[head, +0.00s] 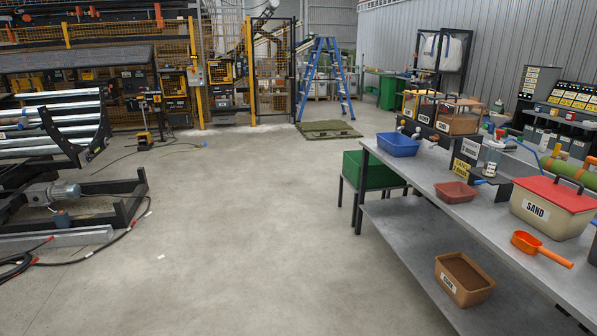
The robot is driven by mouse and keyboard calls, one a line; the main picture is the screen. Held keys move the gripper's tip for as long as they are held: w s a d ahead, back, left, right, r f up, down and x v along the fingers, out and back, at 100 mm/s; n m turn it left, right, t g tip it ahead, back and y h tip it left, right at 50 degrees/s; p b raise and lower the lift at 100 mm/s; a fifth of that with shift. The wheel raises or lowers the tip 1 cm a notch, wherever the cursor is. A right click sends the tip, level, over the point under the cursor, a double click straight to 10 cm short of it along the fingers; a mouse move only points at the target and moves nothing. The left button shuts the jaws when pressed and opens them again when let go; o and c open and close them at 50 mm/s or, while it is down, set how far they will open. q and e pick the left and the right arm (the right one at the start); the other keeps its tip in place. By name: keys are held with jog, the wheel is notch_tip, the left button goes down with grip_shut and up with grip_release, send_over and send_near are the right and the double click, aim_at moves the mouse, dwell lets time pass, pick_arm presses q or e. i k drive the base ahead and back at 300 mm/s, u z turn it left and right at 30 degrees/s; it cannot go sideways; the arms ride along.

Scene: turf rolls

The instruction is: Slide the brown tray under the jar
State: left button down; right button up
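A small reddish-brown tray (455,192) sits on the grey workbench, near the middle of its length. It looks empty. Just behind it to the right, a clear jar (492,160) with a red and blue top stands raised on a black stand (497,188). A blue part, perhaps a tap, sticks out low on the stand's left side. The tray lies beside the stand, not under the jar; I cannot tell whether they touch. Neither of my grippers is in view.
On the workbench (545,262) are a blue tub (398,145), a red-lidded sand box (551,207) and an orange scoop (541,248). A labelled brown bin (464,279) is on the lower shelf. A green bin (372,170) stands at the bench's far end.

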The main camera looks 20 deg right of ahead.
aim_at(453, 192)
jog(key=z, duration=0.15)
jog(key=i, duration=1.15)
jog(key=z, duration=0.75)
jog(key=i, duration=0.8)
jog(key=z, duration=1.75)
jog(key=i, duration=0.85)
jog(key=z, duration=0.6)
